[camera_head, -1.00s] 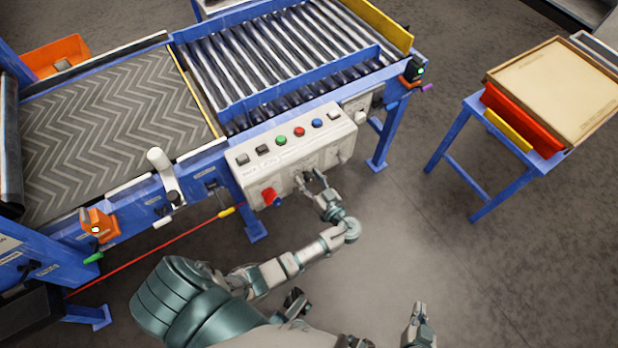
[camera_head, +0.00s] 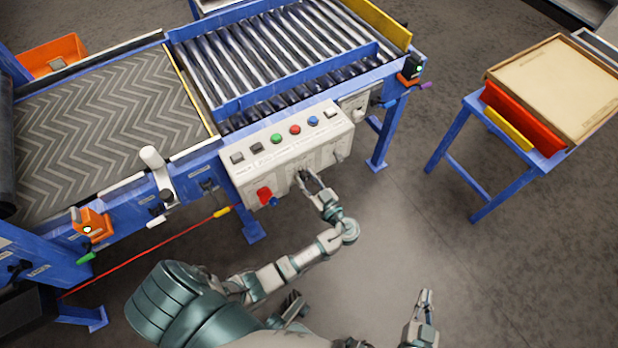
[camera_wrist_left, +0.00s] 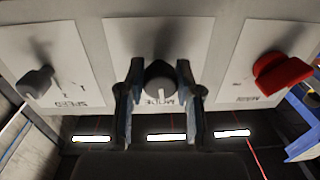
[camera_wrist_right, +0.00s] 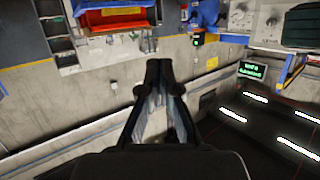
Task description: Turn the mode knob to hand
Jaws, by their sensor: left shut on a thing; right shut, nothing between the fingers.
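The mode knob (camera_wrist_left: 159,82) is the dark round knob on the middle plate of the control box, with a white pointer mark on its near side in the left wrist view. My left gripper (camera_wrist_left: 157,72) is shut on it, one finger on each side. In the head view the left gripper (camera_head: 306,177) is at the front of the white control box (camera_head: 245,187) and hides most of the knob. My right gripper (camera_head: 427,296) is shut and empty, away from the box at the lower right; its fingertips meet in the right wrist view (camera_wrist_right: 159,66).
A red switch (camera_wrist_left: 284,72) and a grey knob (camera_wrist_left: 36,81) flank the mode knob. Several push buttons line the box top, including a green one (camera_head: 276,138). A roller conveyor (camera_head: 270,60) stands behind. A blue stand (camera_head: 452,140) is at right, with clear floor between.

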